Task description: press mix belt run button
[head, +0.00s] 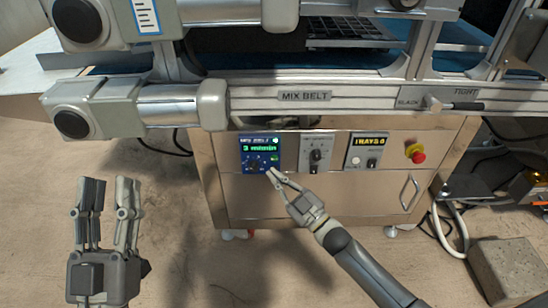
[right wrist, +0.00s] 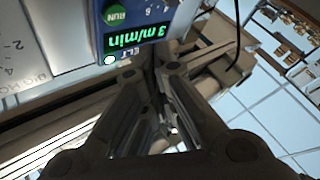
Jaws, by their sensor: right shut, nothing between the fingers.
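The blue mix belt control panel (head: 246,165) is on the cabinet front below the MIX BELT label. Its green display reads "3 m/min" and shows upside down in the right wrist view (right wrist: 137,35). The round green RUN button (right wrist: 116,15) is at the top of the right wrist view; in the head view it is largely hidden by my fingertips. My right gripper (head: 271,174) is shut and empty, its tips at the panel's lower right corner. I cannot tell whether they touch it. My left gripper (head: 107,182) is open and empty over the floor at lower left.
Right of the panel are a grey dial panel (head: 316,153), a panel with a yellow-lettered display (head: 369,139) and a red emergency stop (head: 418,157). A metal rail (head: 400,98) and a grey motor (head: 130,108) overhang the cabinet. A block (head: 508,270) lies at lower right.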

